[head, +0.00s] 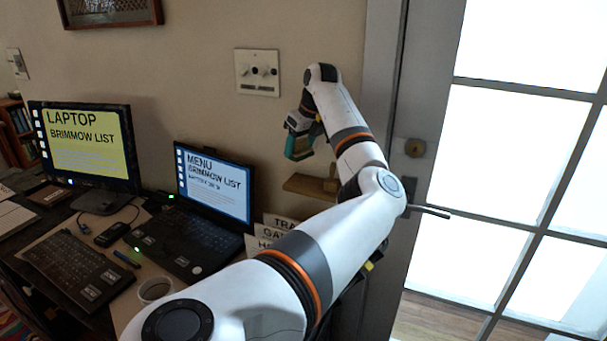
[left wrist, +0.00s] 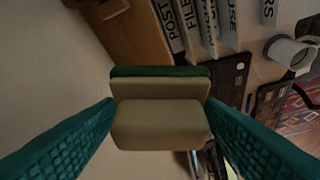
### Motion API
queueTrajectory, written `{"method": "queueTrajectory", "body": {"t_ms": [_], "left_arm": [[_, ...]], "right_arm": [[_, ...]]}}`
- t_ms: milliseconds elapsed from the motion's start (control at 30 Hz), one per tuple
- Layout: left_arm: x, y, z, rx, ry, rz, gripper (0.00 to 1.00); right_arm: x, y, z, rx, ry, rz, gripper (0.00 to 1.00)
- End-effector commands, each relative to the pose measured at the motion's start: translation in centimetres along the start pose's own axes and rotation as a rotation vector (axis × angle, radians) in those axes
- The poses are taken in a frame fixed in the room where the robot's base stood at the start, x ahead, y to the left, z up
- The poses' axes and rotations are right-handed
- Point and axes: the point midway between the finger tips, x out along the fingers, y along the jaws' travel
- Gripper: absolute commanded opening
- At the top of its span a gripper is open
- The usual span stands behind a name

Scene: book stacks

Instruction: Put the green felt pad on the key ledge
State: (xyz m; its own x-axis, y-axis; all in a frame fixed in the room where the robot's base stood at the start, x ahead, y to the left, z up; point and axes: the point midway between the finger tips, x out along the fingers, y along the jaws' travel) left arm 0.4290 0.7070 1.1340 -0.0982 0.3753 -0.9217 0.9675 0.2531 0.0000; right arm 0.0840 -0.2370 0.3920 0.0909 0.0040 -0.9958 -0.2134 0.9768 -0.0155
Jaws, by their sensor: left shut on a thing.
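My left gripper (head: 298,148) is up against the wall side, above and slightly left of the wooden key ledge (head: 305,186). In the left wrist view its teal fingers (left wrist: 160,125) are shut on the green felt pad (left wrist: 160,72), a thick tan block with a dark green layer along its far edge. The pad is clear of the ledge, which shows as brown wood in the left wrist view (left wrist: 130,38). In the head view the pad is hard to tell from the fingers. A dark part with yellow bits, perhaps my right gripper (head: 368,268), is mostly hidden behind my arm.
A switch plate (head: 257,72) is on the wall above. A door with a lever handle (head: 428,210) stands to the right. Below left, the desk holds an open laptop (head: 214,190), a monitor (head: 88,145), a mug (head: 155,290) and white lettered signs (head: 283,224).

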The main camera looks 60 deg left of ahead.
Motion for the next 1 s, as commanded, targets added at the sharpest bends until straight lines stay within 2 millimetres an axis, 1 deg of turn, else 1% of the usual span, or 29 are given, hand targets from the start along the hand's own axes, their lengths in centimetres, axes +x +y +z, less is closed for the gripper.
{"method": "queueTrajectory", "body": {"t_ms": [100,200,300,467,633,733,1000], "left_arm": [[2.1,0.0,1.0,0.003,-0.003,-0.002,0.43],[3.7,0.0,1.6,0.003,-0.001,-0.002,0.43],[4.7,0.0,2.0,0.003,-0.001,-0.001,0.43],[5.8,0.0,2.5,0.003,-0.001,-0.001,0.43],[8.1,-0.1,3.4,0.002,-0.001,-0.002,0.43],[8.6,-0.1,3.6,0.001,0.000,0.000,0.43],[8.7,-0.1,3.6,0.002,0.001,-0.002,0.43]], "right_arm": [[-0.2,0.0,0.0,0.000,0.000,0.000,0.36],[-0.4,0.0,0.0,0.000,0.000,0.000,0.36],[-0.5,0.1,0.1,0.001,0.000,0.001,0.36],[-0.5,0.1,0.1,0.001,-0.001,0.002,0.36],[-0.8,0.1,0.1,0.001,-0.001,0.002,0.36],[-0.8,0.1,0.1,0.001,0.000,0.002,0.36],[-0.9,0.1,0.1,0.001,-0.001,0.002,0.36]]}}
